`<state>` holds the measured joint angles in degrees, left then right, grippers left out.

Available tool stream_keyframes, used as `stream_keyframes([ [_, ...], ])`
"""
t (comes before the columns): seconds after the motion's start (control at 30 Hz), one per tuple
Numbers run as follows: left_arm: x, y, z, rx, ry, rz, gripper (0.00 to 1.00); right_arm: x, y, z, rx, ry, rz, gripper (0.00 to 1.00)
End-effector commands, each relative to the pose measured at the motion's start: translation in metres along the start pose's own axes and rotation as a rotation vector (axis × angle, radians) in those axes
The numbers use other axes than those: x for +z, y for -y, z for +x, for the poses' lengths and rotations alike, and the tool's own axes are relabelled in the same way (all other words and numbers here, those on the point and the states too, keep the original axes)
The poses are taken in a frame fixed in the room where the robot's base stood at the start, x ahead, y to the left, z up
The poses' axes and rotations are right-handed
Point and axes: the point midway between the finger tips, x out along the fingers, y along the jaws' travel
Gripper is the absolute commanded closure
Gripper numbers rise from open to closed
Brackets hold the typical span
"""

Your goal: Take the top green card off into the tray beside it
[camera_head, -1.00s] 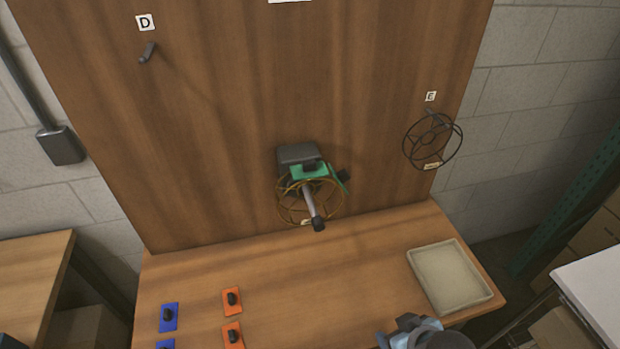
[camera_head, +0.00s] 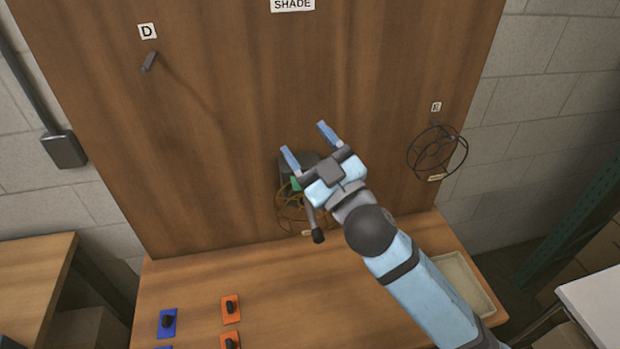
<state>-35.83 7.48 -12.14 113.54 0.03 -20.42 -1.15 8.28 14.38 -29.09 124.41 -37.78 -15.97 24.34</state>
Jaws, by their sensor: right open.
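A green card (camera_head: 296,184) hangs on the fixture in the middle of the wooden board, by a dark grey block and a brown wire ring frame (camera_head: 290,216). Only a small part of the card shows; my right gripper and arm cover the rest. My right gripper (camera_head: 308,146) is open and empty, fingers pointing up the board, in front of the fixture. Whether it touches anything there I cannot tell. The pale tray (camera_head: 480,290) lies at the right of the table, partly hidden behind my right arm. My left gripper is not in view.
A black wire ring frame (camera_head: 437,152) hangs on the board's right side under label E. An empty peg (camera_head: 149,62) is under label D. Orange cards (camera_head: 231,309) and blue cards (camera_head: 167,322) with black knobs lie at the table's front left. The table's middle is clear.

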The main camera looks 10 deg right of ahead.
Motion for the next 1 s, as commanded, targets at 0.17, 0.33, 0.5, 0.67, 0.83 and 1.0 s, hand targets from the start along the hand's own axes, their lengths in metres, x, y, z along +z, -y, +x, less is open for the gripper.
stream_keyframes([
  [0.17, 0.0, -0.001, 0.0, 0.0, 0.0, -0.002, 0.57, -0.087, 0.058, 0.044, -0.338, -0.535, -0.225, 0.38],
  [0.33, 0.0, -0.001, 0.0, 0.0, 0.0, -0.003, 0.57, -0.105, 0.116, 0.041, -0.818, -0.854, -0.495, 0.38],
  [0.5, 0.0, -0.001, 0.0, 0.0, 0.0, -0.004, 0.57, -0.057, 0.127, 0.033, -1.396, -0.891, -0.822, 0.38],
  [0.67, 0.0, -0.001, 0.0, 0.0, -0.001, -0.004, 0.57, -0.001, 0.072, 0.044, -1.886, -0.626, -1.114, 0.38],
  [0.83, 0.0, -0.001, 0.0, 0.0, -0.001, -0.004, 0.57, 0.024, -0.002, 0.059, -2.182, -0.245, -1.294, 0.38],
  [1.0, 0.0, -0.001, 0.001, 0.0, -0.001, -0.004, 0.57, 0.029, -0.035, 0.063, -2.276, -0.057, -1.345, 0.38],
])
